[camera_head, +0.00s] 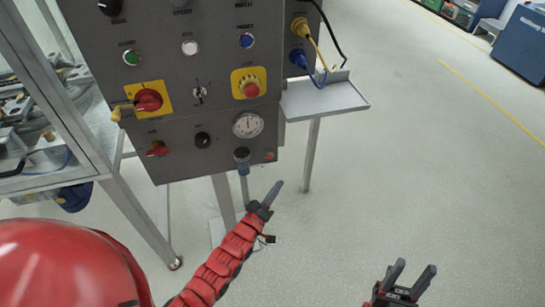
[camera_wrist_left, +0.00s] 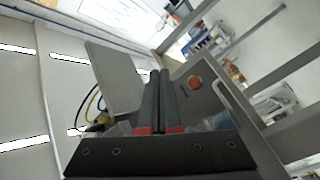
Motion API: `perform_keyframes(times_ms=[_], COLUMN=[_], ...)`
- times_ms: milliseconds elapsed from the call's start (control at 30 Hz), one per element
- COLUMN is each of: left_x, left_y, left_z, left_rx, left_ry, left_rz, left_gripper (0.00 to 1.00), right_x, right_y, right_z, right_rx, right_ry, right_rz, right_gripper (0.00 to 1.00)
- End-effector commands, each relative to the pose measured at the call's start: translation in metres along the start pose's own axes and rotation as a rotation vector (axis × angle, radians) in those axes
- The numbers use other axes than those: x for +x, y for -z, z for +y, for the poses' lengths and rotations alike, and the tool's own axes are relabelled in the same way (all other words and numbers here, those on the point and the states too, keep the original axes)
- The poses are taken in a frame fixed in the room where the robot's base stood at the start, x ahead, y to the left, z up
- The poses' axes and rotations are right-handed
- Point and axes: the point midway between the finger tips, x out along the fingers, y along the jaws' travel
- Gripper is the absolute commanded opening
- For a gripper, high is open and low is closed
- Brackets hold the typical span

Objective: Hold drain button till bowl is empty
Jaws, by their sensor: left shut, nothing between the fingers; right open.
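A grey control panel (camera_head: 190,75) stands ahead of me, with a round gauge (camera_head: 247,125) near its lower right. Below the gauge hangs a small dark blue-grey cylinder (camera_head: 242,155), which looks like the bowl. Its contents and a drain button under it cannot be made out. My left gripper (camera_head: 277,187) is shut and empty, below and right of the cylinder and apart from it. In the left wrist view its fingers (camera_wrist_left: 160,75) are together, with a round orange-red part (camera_wrist_left: 195,83) on a grey surface beyond. My right gripper (camera_head: 413,273) is open and empty, low over the floor.
A grey side shelf (camera_head: 325,96) on a leg juts out right of the panel, with blue and yellow cables above. A metal-framed enclosure (camera_head: 55,185) stands at left. Open floor (camera_head: 430,150) lies to the right.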

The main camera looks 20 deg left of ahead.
Motion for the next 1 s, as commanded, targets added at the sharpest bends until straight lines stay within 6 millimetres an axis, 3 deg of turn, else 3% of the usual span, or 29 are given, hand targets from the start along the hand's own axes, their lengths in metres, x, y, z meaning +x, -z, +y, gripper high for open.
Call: perform_keyframes(times_ms=[367, 733, 1000], left_x=[0.011, 0.047, 0.060], left_y=[0.006, 0.029, 0.043], left_z=[-0.011, -0.040, -0.045], left_rx=[0.006, 0.007, 0.003], left_ry=[-0.001, -0.001, 0.000], left_rz=[-0.002, -0.001, 0.001], left_gripper=[0.00, 0.00, 0.00], right_x=[-0.010, -0.047, -0.062], right_y=[-0.002, -0.008, -0.011], right_z=[-0.001, -0.002, -0.003], right_rx=[0.000, 0.000, 0.000], right_ry=[0.000, 0.000, 0.000], right_rz=[0.000, 0.000, 0.000], right_gripper=[0.50, 0.50, 0.50])
